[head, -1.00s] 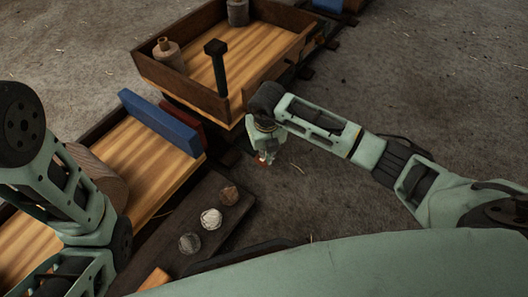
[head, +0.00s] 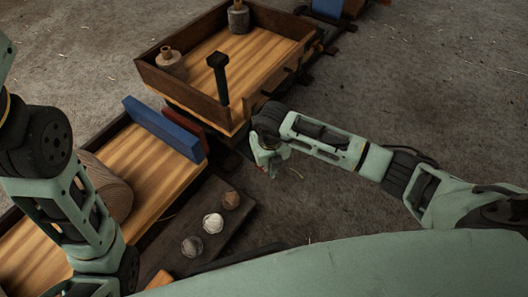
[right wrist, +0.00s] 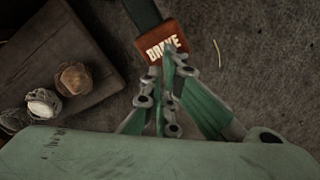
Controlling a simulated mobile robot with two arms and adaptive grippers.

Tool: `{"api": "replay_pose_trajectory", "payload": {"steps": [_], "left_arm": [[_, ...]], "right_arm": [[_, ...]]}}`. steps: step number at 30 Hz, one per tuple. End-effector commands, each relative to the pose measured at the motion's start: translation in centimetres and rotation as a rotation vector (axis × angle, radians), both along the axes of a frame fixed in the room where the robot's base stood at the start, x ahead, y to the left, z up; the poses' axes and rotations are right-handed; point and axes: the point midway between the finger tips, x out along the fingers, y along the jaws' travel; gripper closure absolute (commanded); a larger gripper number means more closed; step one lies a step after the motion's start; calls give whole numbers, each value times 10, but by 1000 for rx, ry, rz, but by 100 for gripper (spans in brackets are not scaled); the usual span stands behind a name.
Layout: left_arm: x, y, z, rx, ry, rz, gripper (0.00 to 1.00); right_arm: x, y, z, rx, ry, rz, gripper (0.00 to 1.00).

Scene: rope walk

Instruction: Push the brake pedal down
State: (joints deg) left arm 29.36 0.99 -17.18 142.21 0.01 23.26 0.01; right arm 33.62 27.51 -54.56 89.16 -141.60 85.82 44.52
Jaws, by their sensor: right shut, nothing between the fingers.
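The brake pedal (right wrist: 161,42) is a red-brown plate with pale lettering on a dark arm, seen in the right wrist view. My right gripper (right wrist: 172,62) is shut and empty, with its fingertips over the pedal's lower right edge. The view does not settle whether they touch it. In the head view my right gripper (head: 271,172) points down beside the wooden cart, and I cannot make out the pedal there. My left arm shows at the left of the head view, but its gripper is not in view.
A wooden cart (head: 281,91) with spools and a dark upright post (head: 218,78) stands behind. A wooden bed with a blue bar (head: 163,128) lies to the left. A dark board (head: 220,238) holds several small balls. Bare floor lies to the right.

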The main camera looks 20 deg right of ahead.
Motion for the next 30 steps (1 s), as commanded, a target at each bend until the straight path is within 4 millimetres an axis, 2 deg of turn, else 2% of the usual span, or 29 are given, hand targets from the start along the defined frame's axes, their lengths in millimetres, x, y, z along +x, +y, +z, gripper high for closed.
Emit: {"api": "replay_pose_trajectory", "payload": {"steps": [7,11,24,30], "left_arm": [[-1,0,-1,0,-2,0,60],[-1,0,-1,0,-3,0,60],[-1,0,-1,1,-3,0,60],[-1,0,-1,1,-3,0,60]], "right_arm": [[1,0,0,1,-2,0,100],[1,0,11,1,-4,-1,100],[-8,0,97,1,-5,1,100],[-11,0,116,0,-1,0,100]]}}
